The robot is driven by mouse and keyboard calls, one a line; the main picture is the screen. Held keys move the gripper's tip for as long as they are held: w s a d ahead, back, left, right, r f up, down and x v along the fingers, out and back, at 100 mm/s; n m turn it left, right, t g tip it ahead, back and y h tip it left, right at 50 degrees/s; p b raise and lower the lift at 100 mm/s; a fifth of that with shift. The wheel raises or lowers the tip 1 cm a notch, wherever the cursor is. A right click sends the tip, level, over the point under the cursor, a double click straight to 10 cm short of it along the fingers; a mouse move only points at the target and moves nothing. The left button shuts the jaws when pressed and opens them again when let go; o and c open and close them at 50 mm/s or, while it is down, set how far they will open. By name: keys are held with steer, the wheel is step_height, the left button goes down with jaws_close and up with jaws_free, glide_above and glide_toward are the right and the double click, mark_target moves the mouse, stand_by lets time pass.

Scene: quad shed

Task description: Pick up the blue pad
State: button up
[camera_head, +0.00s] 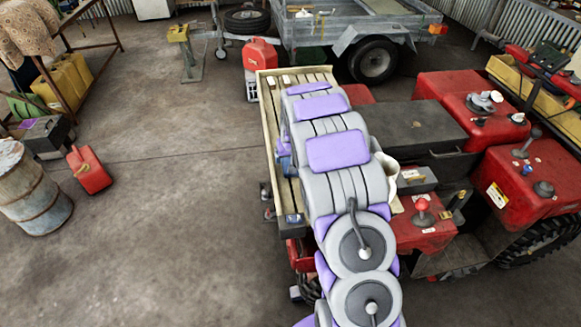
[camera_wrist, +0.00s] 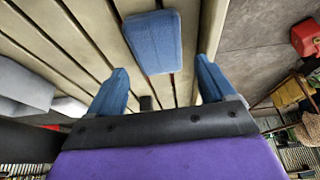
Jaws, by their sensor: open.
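The blue pad (camera_wrist: 153,41) is a rounded blue block lying on pale wooden slats (camera_wrist: 60,45) in the wrist view. My gripper (camera_wrist: 162,78) is open, its two blue fingers spread wide. The pad shows beyond and between the fingertips, with a gap on both sides and nothing held. In the head view my grey and purple arm reaches over the slatted wooden deck (camera_head: 267,110) and hides most of the gripper and deck. I cannot pick out the pad for sure there.
A grey block (camera_wrist: 22,86) lies on the slats at the left in the wrist view. A red machine (camera_head: 440,95) stands right of the deck. A red can (camera_head: 261,55) stands behind it. Open concrete floor (camera_head: 165,190) lies to the left, with another red can (camera_head: 89,170).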

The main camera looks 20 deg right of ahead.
steer(key=b+x, duration=0.1)
steer(key=x, duration=0.3)
steer(key=shift+s, duration=0.2)
steer(key=shift+w+d+f, duration=0.15)
steer(key=shift+w+f, duration=0.05)
steer(key=shift+f, duration=0.15)
steer(key=shift+f, duration=0.2)
steer(key=c, duration=0.8)
steer(key=shift+r, duration=0.15)
step_height(320, 180, up, 18)
steer(key=p, duration=0.3)
steer(key=shift+r, duration=0.1)
steer(key=shift+c, duration=0.8)
